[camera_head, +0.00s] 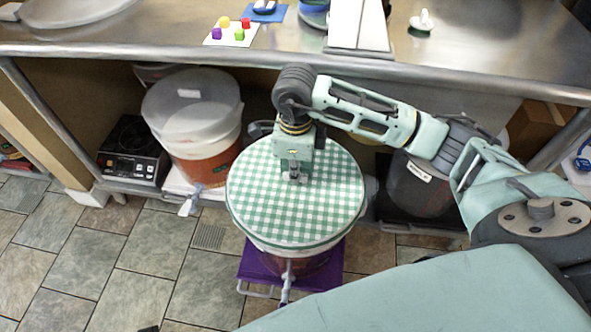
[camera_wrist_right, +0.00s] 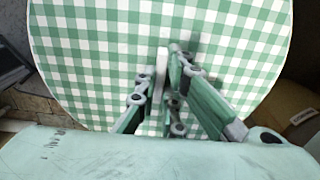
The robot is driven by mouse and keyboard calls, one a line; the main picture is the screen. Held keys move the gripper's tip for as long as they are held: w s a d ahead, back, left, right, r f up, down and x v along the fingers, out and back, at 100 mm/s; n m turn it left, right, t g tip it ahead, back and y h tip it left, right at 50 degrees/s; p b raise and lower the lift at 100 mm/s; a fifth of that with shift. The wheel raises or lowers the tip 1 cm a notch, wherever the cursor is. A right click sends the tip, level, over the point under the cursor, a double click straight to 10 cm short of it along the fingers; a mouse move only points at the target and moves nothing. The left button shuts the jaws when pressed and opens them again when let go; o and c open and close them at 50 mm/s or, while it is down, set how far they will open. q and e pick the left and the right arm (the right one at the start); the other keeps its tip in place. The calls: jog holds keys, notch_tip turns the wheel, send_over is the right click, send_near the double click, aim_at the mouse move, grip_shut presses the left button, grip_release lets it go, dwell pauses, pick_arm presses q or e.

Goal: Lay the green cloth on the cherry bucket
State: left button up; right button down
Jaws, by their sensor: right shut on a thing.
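The green cloth (camera_head: 260,203) is round, with a green and white check. It looks flat and covers the top of a bucket (camera_head: 300,262) with reddish-brown contents and a front tap; I take this as the cherry bucket. Whether the cloth touches the rim all round, I cannot tell. My right gripper (camera_head: 296,178) points down over the cloth, a little above its middle in the head view, shut on it. In the right wrist view the cloth (camera_wrist_right: 95,50) fills most of the picture below the fingers (camera_wrist_right: 168,65). My left gripper is not in view.
The bucket stands on a purple stool (camera_head: 262,268). A lidded bucket (camera_head: 205,120) with orange-red contents is to its left, beside a black hot plate (camera_head: 133,150). A dark pot (camera_head: 420,187) is at right. The steel counter edge (camera_head: 200,52) runs behind. Tiled floor in front is clear.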

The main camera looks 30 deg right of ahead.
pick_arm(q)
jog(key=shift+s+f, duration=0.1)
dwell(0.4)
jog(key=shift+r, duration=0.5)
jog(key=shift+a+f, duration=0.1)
pick_arm(e)
jog(key=shift+f, duration=0.1)
jog(key=shift+f, duration=0.1)
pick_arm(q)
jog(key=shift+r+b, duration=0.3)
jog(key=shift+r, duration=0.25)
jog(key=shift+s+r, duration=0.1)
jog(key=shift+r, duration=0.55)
pick_arm(e)
jog(key=shift+f, duration=0.25)
